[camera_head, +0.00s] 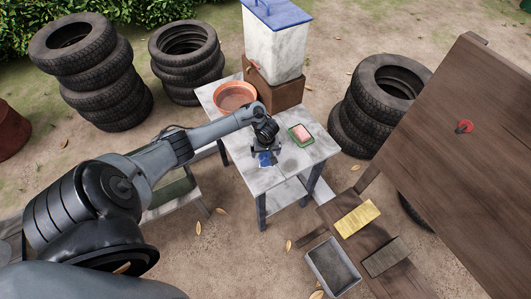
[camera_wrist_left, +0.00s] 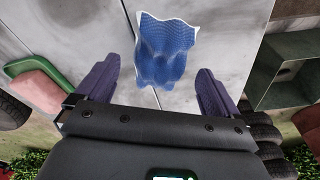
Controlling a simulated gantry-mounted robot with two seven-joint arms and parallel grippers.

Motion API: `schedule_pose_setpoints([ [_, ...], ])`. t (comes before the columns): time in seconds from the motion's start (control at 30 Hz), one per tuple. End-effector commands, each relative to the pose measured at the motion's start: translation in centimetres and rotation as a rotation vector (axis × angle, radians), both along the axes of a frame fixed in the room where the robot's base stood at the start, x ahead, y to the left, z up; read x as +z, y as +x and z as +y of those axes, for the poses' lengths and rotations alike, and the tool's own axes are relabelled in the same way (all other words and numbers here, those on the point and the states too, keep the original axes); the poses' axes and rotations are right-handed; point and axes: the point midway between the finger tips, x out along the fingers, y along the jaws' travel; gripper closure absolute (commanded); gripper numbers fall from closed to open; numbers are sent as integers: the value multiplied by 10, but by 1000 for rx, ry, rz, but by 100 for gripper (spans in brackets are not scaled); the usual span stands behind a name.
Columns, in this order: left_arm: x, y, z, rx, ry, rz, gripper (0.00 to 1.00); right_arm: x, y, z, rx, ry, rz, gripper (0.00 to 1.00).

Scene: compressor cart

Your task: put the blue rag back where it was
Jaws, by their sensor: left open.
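The blue rag (camera_head: 265,160) lies near the front of the small grey-white table (camera_head: 262,183). The wrist view shows it as a crumpled blue cloth (camera_wrist_left: 167,48) with pale edges, lying on the grey tabletop. My left gripper (camera_head: 266,151) is above the rag and partly covers it in the head view. In the wrist view its two fingers are spread apart with nothing between them, and the rag lies beyond their tips. I cannot tell the exact gap in height. My right gripper is not in view.
On the table stand an orange bowl (camera_head: 235,96), a green dish (camera_head: 300,135) with a pink block, and a white container (camera_head: 275,50) with a blue lid on a brown box (camera_head: 285,92). Tyre stacks (camera_head: 378,105) surround it. A brown wooden panel (camera_head: 470,120) rises at right.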

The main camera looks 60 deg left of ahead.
Motion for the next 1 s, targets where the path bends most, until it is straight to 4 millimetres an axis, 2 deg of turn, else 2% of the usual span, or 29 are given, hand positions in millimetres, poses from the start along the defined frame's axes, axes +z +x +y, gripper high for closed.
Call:
schedule_pose_setpoints([
  [0.03,13,0,-1,-1,-1,-2,5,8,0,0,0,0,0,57],
  [0.4,78,-4,-11,-1,-1,-2,5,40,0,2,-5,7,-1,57],
  [0.53,93,-5,-13,-1,0,-1,5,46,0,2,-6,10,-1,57],
  [0.67,100,-5,-18,-18,2,-3,5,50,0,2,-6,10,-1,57],
  [0.77,96,-4,-32,-84,10,-16,5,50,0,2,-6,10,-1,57],
  [0.87,87,-2,-60,-215,29,-41,5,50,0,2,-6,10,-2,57],
  [0.97,78,-3,-100,-395,61,-76,5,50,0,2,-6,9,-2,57],
  [1.0,76,-5,-119,-475,75,-92,5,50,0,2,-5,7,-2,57],
])
